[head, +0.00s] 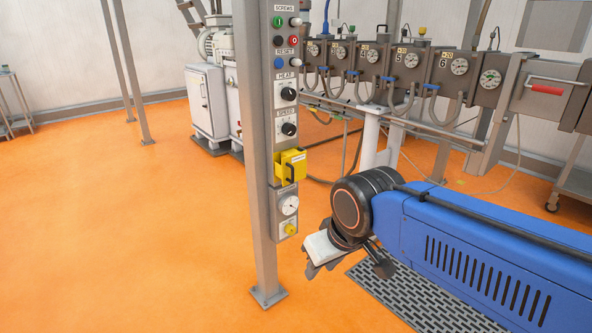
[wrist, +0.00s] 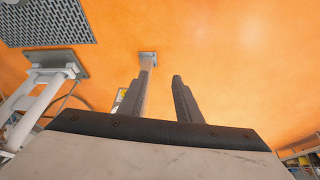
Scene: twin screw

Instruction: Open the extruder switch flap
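A yellow flap box (head: 291,165) with a small label and a dark handle sits on the grey control panel (head: 285,188), which is fixed to a grey post. The flap looks shut over whatever is behind it; no switch shows there. My gripper (head: 312,268) is to the lower right of the panel, below the flap's height in the head view and apart from it. In the wrist view the two fingers of my gripper (wrist: 156,80) are spread with nothing between them. A small yellow patch shows beside the left finger, too small to identify.
The post (head: 252,150) stands on the orange floor. The extruder line (head: 400,70) is behind. A floor grate (head: 430,295) lies under my arm.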

